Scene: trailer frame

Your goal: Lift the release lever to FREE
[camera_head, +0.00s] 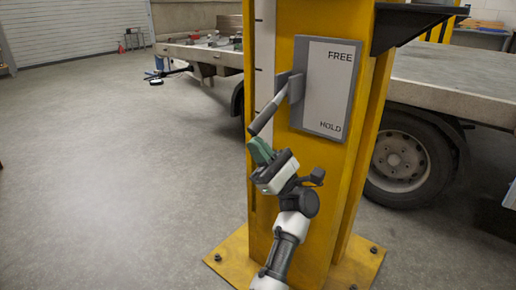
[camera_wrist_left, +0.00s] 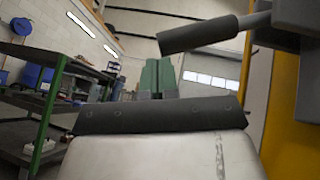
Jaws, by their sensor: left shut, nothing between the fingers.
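The release lever (camera_head: 266,115) has a dark grip and juts from a grey bracket on the yellow post. It slopes down to the left, its free end about level with the HOLD mark. The label plate (camera_head: 326,88) beside it reads FREE at the top and HOLD at the bottom. My left gripper (camera_head: 260,151) is shut and empty, its green fingers just below the lever's free end; contact cannot be told. In the left wrist view the lever grip (camera_wrist_left: 200,34) is at upper right, above the green fingers (camera_wrist_left: 157,77). My right gripper is not in view.
The yellow post (camera_head: 321,165) stands on a bolted base plate (camera_head: 232,248). A black bracket (camera_head: 412,25) sticks out at its upper right. A flatbed trailer (camera_head: 450,78) with a wheel (camera_head: 401,157) is behind. The floor at left is clear.

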